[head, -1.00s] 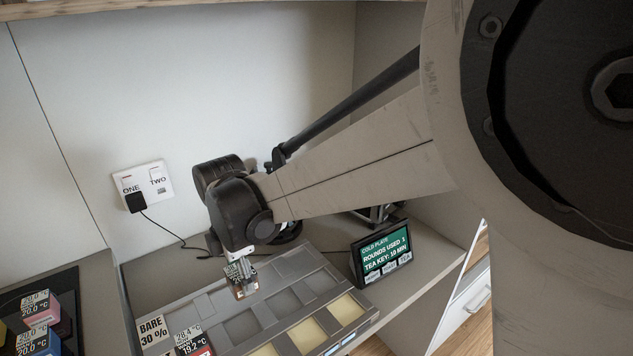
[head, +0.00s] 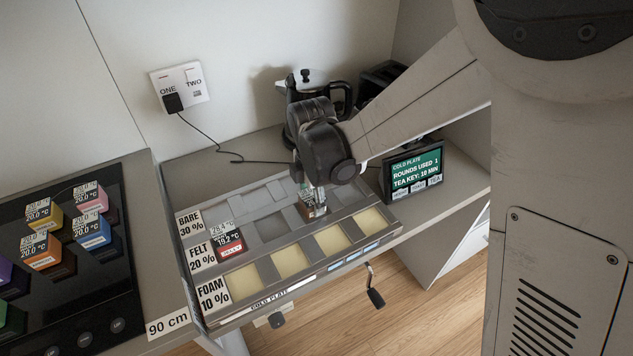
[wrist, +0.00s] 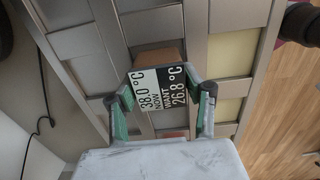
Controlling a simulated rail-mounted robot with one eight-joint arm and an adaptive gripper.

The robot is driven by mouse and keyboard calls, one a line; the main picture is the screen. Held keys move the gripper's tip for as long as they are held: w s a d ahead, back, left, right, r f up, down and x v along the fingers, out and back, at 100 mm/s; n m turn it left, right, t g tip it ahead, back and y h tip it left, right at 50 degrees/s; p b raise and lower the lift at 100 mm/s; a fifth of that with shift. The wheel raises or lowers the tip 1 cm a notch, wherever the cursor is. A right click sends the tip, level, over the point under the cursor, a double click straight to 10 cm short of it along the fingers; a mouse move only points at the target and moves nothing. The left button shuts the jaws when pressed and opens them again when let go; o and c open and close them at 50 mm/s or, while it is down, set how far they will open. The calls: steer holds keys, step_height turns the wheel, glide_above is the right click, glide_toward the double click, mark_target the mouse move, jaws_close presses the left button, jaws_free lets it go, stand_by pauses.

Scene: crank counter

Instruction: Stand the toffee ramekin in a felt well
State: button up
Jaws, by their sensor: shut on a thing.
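The toffee ramekin (wrist: 158,57) is brown and carries a tag reading 38.0 °C now, want 26.8 °C. My gripper (wrist: 160,98) is shut on it, one finger at each side of the tag. In the head view my gripper (head: 314,195) points down at the middle, FELT row of the cold plate (head: 262,303), right of its centre. The ramekin (head: 314,212) is mostly hidden there. I cannot tell whether its base is in the well or just above it. A grey felt well (head: 273,226) to its left looks empty.
A red ramekin (head: 230,243) stands in the leftmost felt well. Yellow foam wells (head: 291,261) line the front; bare wells lie behind. A status screen (head: 414,170) stands right, a kettle (head: 338,97) behind. Several coloured ramekins (head: 91,232) stand on a black plate at left.

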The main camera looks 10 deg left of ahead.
mark_target(312, 196)
steer(key=shift+f, duration=0.15)
steer(key=o, duration=1.3)
step_height(312, 196, up, 12)
steer(key=s+d+r+m+t, duration=0.1)
steer(key=d+r+m, duration=0.25)
steer(key=d, duration=0.25)
steer(key=s+d+r+m+t+y, duration=0.1)
steer(key=s+d+r+m, duration=0.1)
steer(key=d+m, duration=0.35)
steer(key=s+d+r+m+t, duration=0.1)
steer(key=d+r+m, duration=0.2)
steer(key=d, duration=0.3)
steer(key=s+d+m+t+h, duration=0.1)
steer(key=s+d+m+t, duration=0.3)
steer(key=s+d+m, duration=0.5)
steer(key=d+m, duration=0.4)
steer(key=shift+s+d+r+m, duration=0.25)
steer(key=shift+s+r+m, duration=0.05)
steer(key=shift+s+m, duration=0.1)
